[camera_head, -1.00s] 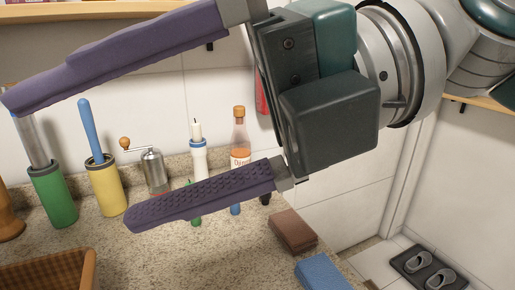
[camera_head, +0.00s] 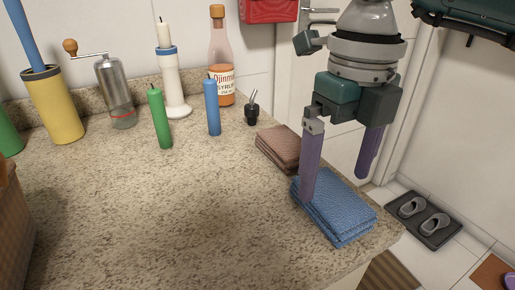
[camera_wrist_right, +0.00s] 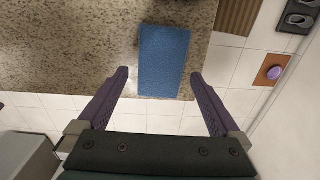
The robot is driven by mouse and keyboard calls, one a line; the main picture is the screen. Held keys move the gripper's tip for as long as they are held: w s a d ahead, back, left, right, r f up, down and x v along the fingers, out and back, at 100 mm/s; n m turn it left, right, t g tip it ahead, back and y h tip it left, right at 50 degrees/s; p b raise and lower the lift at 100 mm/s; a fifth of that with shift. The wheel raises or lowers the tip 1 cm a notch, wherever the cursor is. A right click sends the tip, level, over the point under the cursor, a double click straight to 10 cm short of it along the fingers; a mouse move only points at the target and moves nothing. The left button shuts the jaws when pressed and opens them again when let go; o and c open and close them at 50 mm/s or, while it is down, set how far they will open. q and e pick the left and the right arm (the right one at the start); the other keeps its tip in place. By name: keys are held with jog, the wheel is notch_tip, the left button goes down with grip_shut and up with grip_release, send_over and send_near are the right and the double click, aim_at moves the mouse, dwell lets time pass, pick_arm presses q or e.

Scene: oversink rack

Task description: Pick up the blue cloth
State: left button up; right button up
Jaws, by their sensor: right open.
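The blue cloth (camera_head: 338,207) lies folded on the stone counter near its right front corner. It also shows in the right wrist view (camera_wrist_right: 163,62), at the counter's edge, ahead of and between the two fingers. My right gripper (camera_head: 338,178) points down with its purple fingers spread, over the cloth's far part. One finger overlaps the cloth's left side in the head view; the other is beyond its right side. The gripper is open and empty (camera_wrist_right: 160,88). Whether the fingers touch the cloth cannot be told. My left gripper is not in view.
A folded brown cloth (camera_head: 280,147) lies just behind the blue one. A green candle (camera_head: 159,118), a blue candle (camera_head: 212,107), a syrup bottle (camera_head: 221,60), a pepper mill (camera_head: 115,92) and a black pourer (camera_head: 251,112) stand farther back. The counter's front middle is clear.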

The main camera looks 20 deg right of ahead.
aim_at(332, 194)
notch_tip(332, 194, down, 4)
jog(key=shift+r, duration=0.2)
jog(key=shift+c, duration=0.2)
jog(key=c, duration=1.1)
jog(key=shift+r, duration=0.15)
